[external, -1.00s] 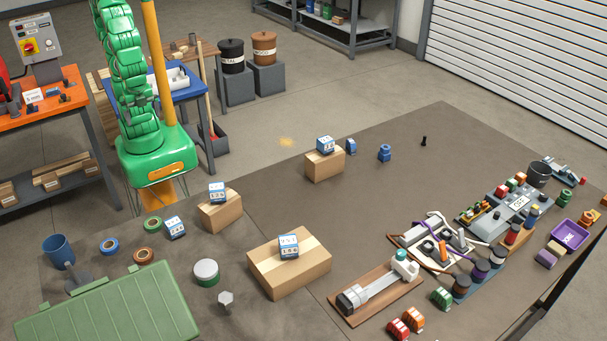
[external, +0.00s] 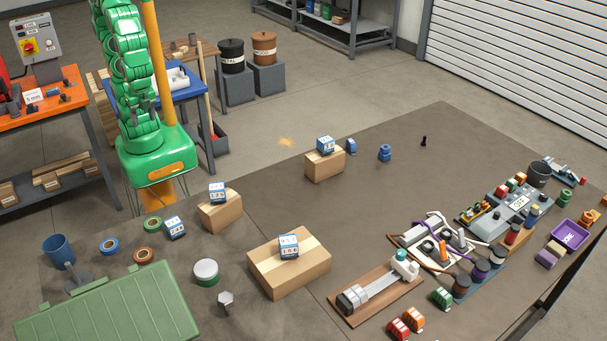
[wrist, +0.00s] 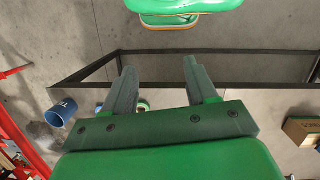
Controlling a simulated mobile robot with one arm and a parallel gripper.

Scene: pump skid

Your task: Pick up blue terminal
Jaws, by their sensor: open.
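A small blue block that looks like the blue terminal (external: 351,146) stands on the dark mat, just right of a cardboard box with a blue-and-white block on it. A second small blue piece (external: 385,152), rounder in shape, stands a little to its right. My gripper shows in the wrist view (wrist: 159,70) with its two dark fingers apart and nothing between them. My green arm is folded upright at the left of the external view, well away from both blue pieces. Neither piece can be made out in the wrist view.
Cardboard boxes (external: 325,164) (external: 290,268) carry blue-and-white blocks. A blue cup (external: 55,250) and a green case (external: 105,310) are at the front left. Red, orange and green terminals (external: 441,298) lie front right. The mat around the blue pieces is mostly clear.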

